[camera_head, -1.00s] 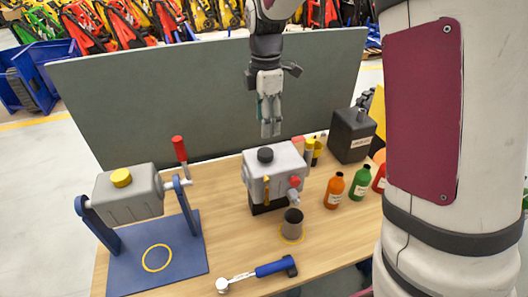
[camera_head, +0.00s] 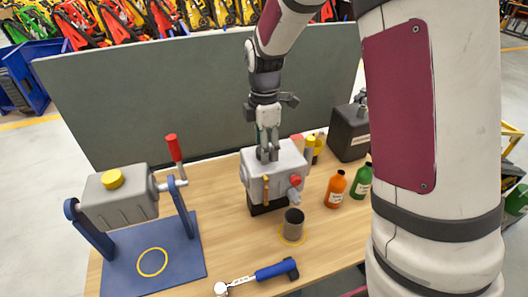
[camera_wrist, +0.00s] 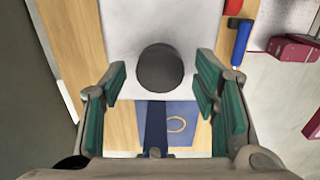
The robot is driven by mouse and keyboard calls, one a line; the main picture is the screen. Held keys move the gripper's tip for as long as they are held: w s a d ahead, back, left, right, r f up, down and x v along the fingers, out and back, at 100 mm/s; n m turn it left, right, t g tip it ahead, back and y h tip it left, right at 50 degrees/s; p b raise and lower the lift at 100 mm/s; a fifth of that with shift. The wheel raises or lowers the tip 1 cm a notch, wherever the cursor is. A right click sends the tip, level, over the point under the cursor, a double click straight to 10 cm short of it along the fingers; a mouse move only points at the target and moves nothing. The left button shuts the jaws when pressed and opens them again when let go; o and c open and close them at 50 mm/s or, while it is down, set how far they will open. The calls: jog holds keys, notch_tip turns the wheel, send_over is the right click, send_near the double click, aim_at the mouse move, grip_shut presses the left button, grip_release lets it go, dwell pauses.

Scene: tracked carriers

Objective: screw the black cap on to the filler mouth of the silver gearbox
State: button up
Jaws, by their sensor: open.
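The silver gearbox (camera_head: 273,178) stands on the wooden table, with a red knob (camera_head: 295,181) on its right side. The black cap (camera_wrist: 160,68) sits on top of the gearbox and shows in the wrist view as a dark round disc. Whether it is seated or threaded on the filler mouth cannot be told.
A grey tank with a yellow cap (camera_head: 113,179) hangs in a blue stand (camera_head: 150,275) at left. Bottles (camera_head: 336,189) and a black can (camera_head: 349,135) stand right. A grey panel (camera_head: 180,105) closes the back.

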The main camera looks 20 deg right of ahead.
jog(key=c, duration=0.9)
jog(key=m, duration=0.3)
jog(key=shift+s+p, duration=0.1)
jog(key=shift+p, duration=0.2)
jog(key=m, duration=0.6)
jog(key=shift+m+p, duration=0.35)
jog(key=shift+m, duration=0.05)
jog(key=shift+m, duration=0.6)
jog(key=m+p, duration=0.1)
jog(key=m, duration=0.3)
jog(key=shift+a, duration=0.1)
jog(key=m, duration=0.4)
